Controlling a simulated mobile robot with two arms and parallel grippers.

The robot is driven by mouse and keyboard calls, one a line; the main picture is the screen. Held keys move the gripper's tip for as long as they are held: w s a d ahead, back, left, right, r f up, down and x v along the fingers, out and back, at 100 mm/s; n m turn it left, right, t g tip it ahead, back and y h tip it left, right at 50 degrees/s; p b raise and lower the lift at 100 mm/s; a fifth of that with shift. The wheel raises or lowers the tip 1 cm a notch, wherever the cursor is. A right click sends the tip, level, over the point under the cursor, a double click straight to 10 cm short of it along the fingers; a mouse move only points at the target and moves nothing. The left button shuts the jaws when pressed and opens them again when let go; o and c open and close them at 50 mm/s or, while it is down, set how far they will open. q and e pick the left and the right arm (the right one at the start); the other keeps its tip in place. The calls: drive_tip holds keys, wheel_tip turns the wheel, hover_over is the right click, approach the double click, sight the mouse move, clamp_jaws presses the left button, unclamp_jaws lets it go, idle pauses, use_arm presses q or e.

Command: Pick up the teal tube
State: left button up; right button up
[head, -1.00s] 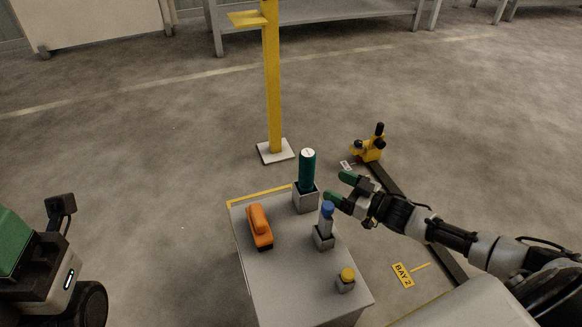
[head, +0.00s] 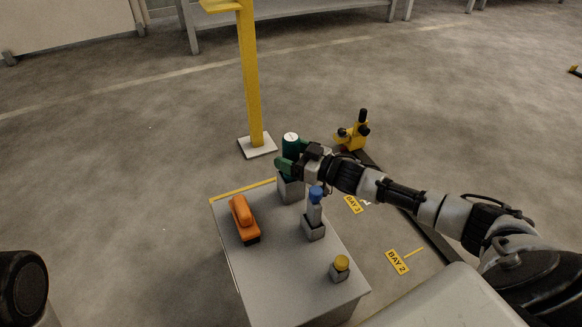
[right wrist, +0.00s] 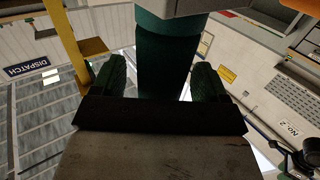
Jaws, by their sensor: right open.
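The teal tube (head: 291,141) has a white top and stands upright in a grey square holder (head: 290,190) at the far end of the grey table. My right gripper (head: 294,155) is at the tube with green fingers apart, one on each side of it. In the right wrist view the tube (right wrist: 166,65) stands between the two open fingers (right wrist: 158,78), with a gap showing at each side. The gripper partly hides the tube's lower part in the head view. My left gripper is not in view.
On the grey table (head: 265,270) stand an orange object (head: 243,218), a blue-capped item (head: 316,194) in a holder close to my right arm, and a yellow-capped item (head: 341,263). A yellow post (head: 250,80) rises from the floor beyond. A yellow-and-black device (head: 355,133) stands behind my arm.

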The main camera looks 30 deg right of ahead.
drive_tip(key=shift+w+a, duration=0.4)
drive_tip(key=shift+w, duration=0.2)
drive_tip(key=c, duration=1)
drive_tip(key=shift+r, duration=0.1)
drive_tip(key=shift+c, duration=0.5)
drive_tip(key=shift+r, duration=0.1)
